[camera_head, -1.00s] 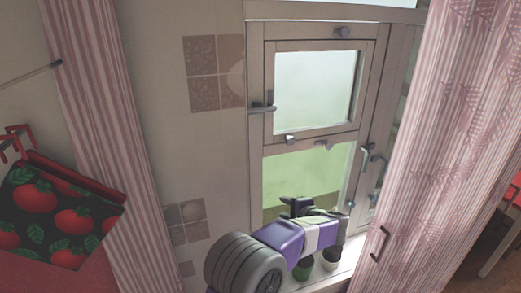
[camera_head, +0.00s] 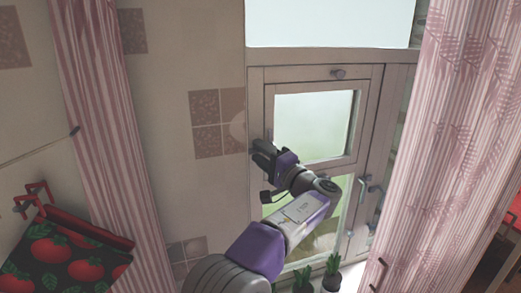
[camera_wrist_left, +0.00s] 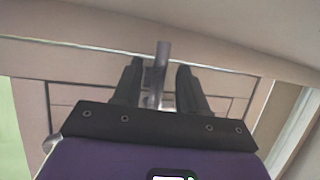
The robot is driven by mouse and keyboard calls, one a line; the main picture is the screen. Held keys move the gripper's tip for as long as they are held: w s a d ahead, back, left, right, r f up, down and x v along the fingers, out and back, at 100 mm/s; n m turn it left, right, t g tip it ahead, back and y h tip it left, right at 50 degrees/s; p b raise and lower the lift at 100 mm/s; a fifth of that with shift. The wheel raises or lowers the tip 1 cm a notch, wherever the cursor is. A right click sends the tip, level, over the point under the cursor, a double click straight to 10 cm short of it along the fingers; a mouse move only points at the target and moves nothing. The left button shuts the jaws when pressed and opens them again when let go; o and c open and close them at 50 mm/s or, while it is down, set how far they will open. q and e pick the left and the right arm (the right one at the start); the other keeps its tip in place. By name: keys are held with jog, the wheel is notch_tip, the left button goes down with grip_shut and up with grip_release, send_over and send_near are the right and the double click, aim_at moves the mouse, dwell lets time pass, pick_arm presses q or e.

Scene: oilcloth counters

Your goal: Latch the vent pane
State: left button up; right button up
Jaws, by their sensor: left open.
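The vent pane (camera_head: 312,127) is the small upper pane with a pale wooden frame, in the middle of the head view. It looks about flush with its frame; a small gap cannot be told. My left gripper (camera_head: 261,152) is at the pane's left edge and hides the latch handle there in the head view. In the left wrist view, a grey handle bar (camera_wrist_left: 162,60) stands between the two open dark fingers of my left gripper (camera_wrist_left: 158,75). Whether the fingers touch it cannot be told. My right gripper is in neither view.
Other window handles (camera_head: 362,190) are to the right. Potted plants (camera_head: 331,272) stand on the sill below. Pink striped curtains hang left (camera_head: 105,120) and right (camera_head: 450,130), and a tomato-print cloth (camera_head: 65,255) is at lower left.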

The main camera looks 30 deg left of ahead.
pick_arm(q)
jog(key=shift+a, duration=0.2)
jog(key=shift+c, duration=0.2)
grip_shut()
